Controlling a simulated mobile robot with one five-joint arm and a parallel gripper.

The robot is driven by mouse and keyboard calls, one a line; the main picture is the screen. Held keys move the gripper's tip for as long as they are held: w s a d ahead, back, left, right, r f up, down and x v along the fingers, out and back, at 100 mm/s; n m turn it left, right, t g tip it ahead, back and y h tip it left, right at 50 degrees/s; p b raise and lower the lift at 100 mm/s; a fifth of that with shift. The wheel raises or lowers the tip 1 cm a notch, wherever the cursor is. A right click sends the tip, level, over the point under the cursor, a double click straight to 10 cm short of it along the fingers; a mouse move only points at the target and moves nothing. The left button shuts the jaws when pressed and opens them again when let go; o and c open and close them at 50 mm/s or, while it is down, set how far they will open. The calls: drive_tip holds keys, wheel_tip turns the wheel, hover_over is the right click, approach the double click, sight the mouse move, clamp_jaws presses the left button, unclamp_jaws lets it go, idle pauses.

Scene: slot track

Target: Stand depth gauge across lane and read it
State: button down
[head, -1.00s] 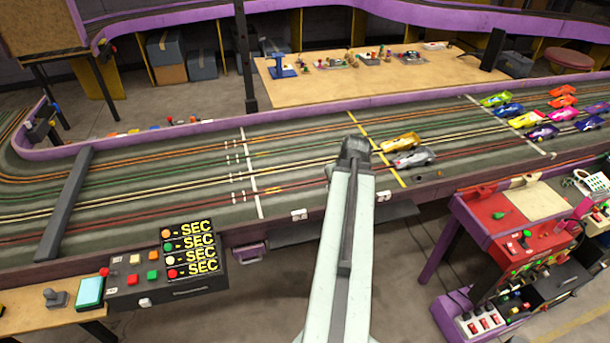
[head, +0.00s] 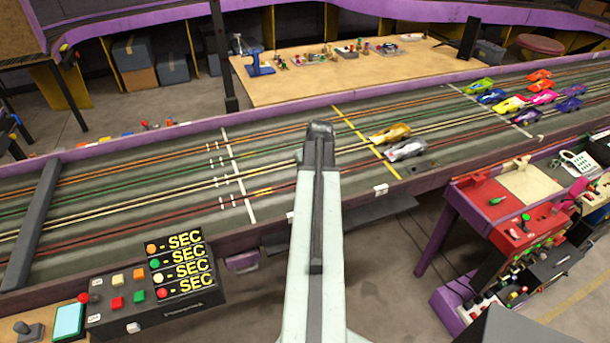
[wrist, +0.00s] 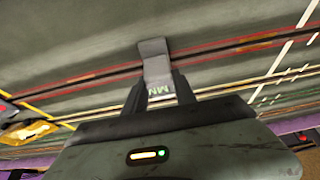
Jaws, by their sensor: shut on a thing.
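My gripper (wrist: 157,90) is shut on a small grey piece, which I take to be the depth gauge (wrist: 154,62). Pale green letters show on it between the fingers. In the wrist view the gauge overlaps the red-lined lane (wrist: 230,49) of the track. I cannot tell whether it touches the track or is held above it. In the head view my arm's end (head: 320,130) is over the track (head: 285,160), between the white line and the yellow line. The arm hides the fingers and gauge there.
A silver car (head: 407,151) and a gold car (head: 391,133) sit just right of the yellow line. More cars (head: 510,105) stand farther right. A dark bar (head: 33,225) crosses the track at left. A timer box (head: 180,265) stands at the near edge.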

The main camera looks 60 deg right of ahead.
drive_tip(key=shift+w+a, duration=0.1)
drive_tip(key=shift+w, duration=0.1)
drive_tip(key=c, duration=1)
unclamp_jaws()
drive_tip(key=p+v, duration=1.1)
drive_tip(key=v, duration=0.1)
drive_tip(key=shift+r, duration=0.1)
drive_tip(key=shift+s, duration=0.1)
